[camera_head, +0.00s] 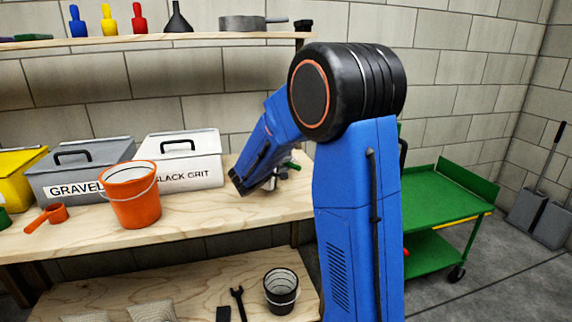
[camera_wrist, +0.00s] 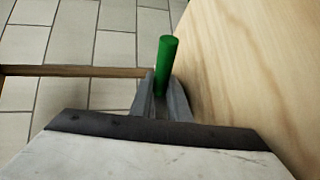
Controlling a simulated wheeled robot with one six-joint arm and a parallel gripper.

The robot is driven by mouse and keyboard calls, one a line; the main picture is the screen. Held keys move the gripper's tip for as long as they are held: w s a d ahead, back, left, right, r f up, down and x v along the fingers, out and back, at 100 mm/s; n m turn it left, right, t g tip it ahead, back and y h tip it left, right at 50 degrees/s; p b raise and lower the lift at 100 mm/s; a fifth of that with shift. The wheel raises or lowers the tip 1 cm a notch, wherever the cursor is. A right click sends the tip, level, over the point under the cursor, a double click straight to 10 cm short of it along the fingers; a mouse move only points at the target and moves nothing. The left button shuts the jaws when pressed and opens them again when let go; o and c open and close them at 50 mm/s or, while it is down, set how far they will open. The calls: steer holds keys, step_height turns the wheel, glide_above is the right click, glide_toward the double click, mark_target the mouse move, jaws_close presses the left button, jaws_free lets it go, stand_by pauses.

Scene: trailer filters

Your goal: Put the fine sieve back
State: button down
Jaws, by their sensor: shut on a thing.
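My gripper (camera_wrist: 163,97) is shut on a green handle (camera_wrist: 167,58), which stands up between the fingers in the wrist view. In the head view my gripper (camera_head: 281,174) is low over the right end of the wooden bench, with a bit of green (camera_head: 292,165) at its tip. The rest of the held thing is hidden, so I cannot tell from its shape whether it is the fine sieve. A round grey pan-like thing with a dark handle (camera_head: 249,23) sits on the upper shelf; its mesh, if any, does not show.
On the bench (camera_head: 215,204) stand an orange bucket (camera_head: 135,200), a grey GRAVEL box (camera_head: 80,172), a white BLACK GRIT box (camera_head: 185,160) and an orange scoop (camera_head: 48,215). A black bucket (camera_head: 281,291) is on the lower shelf. A green cart (camera_head: 436,198) stands right.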

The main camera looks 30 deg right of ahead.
steer(key=shift+f, duration=0.55)
steer(key=c, duration=1.6)
jaws_free()
steer(key=v, duration=1.7)
steer(key=shift+a, duration=0.25)
steer(key=shift+s+d, duration=0.1)
steer(key=shift+s, duration=0.05)
